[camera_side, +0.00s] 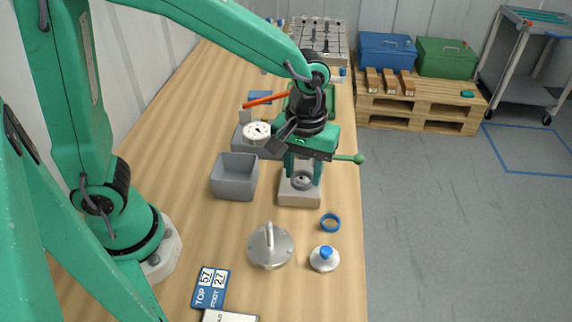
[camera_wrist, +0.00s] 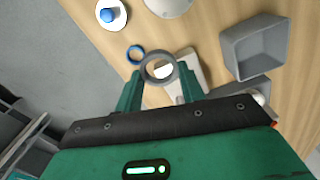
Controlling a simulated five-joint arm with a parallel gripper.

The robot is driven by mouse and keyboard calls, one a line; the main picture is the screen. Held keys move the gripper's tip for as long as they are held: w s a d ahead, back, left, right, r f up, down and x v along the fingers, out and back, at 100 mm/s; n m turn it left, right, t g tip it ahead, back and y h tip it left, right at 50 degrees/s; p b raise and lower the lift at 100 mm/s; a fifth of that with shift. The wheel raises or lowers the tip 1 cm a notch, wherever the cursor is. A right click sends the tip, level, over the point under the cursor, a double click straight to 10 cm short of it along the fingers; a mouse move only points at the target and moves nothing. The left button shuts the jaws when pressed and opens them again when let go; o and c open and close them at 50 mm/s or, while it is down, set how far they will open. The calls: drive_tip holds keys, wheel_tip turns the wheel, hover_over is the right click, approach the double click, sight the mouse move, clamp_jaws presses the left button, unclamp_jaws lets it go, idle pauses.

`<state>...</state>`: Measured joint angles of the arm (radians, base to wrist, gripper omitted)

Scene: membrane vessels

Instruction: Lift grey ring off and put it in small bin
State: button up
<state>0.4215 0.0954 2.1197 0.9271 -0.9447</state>
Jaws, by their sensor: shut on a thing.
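My gripper (camera_wrist: 158,88) is shut on the grey ring (camera_wrist: 145,68), with one finger on each side of it. In the side view my gripper (camera_side: 303,178) points down over a pale block-shaped base (camera_side: 299,198); the ring shows there as a small grey band between the fingertips. Through the ring in the wrist view I see a white part and wood. The exact gap between ring and base is hard to tell. The small grey bin (camera_side: 234,178) stands open and looks empty, left of the base; it also shows in the wrist view (camera_wrist: 254,48).
A blue ring (camera_side: 330,222) and a white disc with a blue knob (camera_side: 324,259) lie near the bench's right edge. A metal lid with a handle (camera_side: 270,248) and a blue card (camera_side: 211,288) are nearer. A white dial gauge (camera_side: 257,131) stands behind the bin.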

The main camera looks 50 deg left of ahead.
drive_tip(key=shift+s+d+r, duration=0.5)
drive_tip(key=shift+s+d, duration=0.1)
drive_tip(key=shift+d, duration=0.1)
drive_tip(key=shift+r, duration=0.1)
drive_tip(key=shift+r, duration=1.4)
approach(234, 163)
drive_tip(key=s+d+f, duration=0.1)
drive_tip(key=s+d, duration=0.1)
drive_tip(key=d, duration=0.2)
drive_tip(key=shift+w+f, duration=0.1)
drive_tip(key=shift+f, duration=0.1)
drive_tip(key=shift+f, duration=0.1)
drive_tip(key=shift+f, duration=2.15)
